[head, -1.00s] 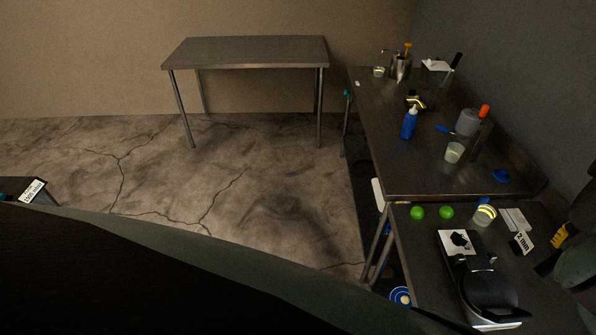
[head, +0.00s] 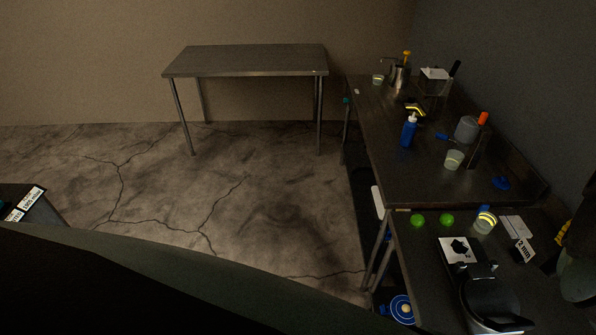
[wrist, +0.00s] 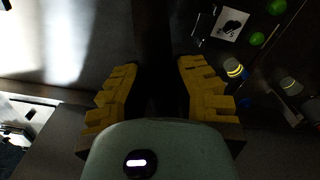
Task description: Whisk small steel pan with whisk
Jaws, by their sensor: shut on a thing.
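My gripper (wrist: 157,95) shows in the wrist view with its two yellow fingers on either side of a dark, long object (wrist: 154,45). It is shut on this object, which is too dark to identify for certain as the whisk. In the head view only some yellow of the gripper shows at the right edge, above the near counter. I cannot make out a small steel pan in either view. A steel pitcher-like vessel (head: 398,77) stands at the far end of the right counter.
A black round appliance (head: 490,303) stands on the near counter (head: 425,265). A blue bottle (head: 409,131) stands farther back. An empty steel table (head: 245,60) and open floor are at left.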

